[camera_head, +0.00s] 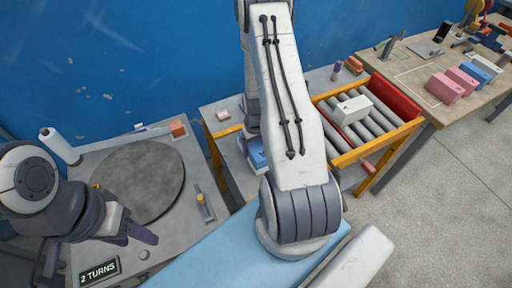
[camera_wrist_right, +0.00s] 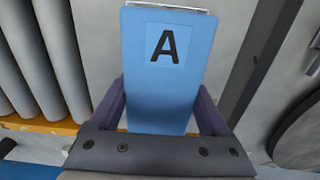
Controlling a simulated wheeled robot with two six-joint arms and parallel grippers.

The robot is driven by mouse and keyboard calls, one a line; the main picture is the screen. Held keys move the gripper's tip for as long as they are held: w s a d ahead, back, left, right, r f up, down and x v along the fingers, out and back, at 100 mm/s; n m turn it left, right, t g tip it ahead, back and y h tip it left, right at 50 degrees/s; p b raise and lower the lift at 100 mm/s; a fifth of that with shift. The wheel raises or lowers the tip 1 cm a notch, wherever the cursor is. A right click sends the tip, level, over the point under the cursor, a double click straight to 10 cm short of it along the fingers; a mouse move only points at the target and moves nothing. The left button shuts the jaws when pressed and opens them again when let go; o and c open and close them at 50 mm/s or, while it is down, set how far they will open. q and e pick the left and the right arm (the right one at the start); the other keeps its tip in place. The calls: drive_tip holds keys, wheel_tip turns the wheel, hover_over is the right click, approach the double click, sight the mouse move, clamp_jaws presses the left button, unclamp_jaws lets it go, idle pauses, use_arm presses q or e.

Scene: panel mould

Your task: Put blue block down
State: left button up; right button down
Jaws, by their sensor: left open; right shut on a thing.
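The blue block (camera_wrist_right: 167,65) with a black letter A is between the purple fingers of my right gripper (camera_wrist_right: 162,108) in the right wrist view. My right gripper is shut on it. In the head view a part of the blue block (camera_head: 257,153) shows beside my right arm, low near the grey surface left of the rollers; the arm hides the right gripper there. I cannot tell whether the block touches the surface. My left gripper (camera_head: 133,228) is open and empty, over the front of the turntable bench.
A round turntable (camera_head: 138,181) lies on the left bench, with an orange block (camera_head: 178,129) behind it. A white block (camera_head: 352,109) sits on the roller conveyor (camera_head: 375,122). Pink blocks (camera_head: 445,87) and another blue block (camera_head: 476,73) stand on the right table (camera_head: 420,75).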

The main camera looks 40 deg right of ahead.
drive_tip(key=shift+f, duration=0.15)
drive_tip(key=shift+f, duration=0.15)
unclamp_jaws()
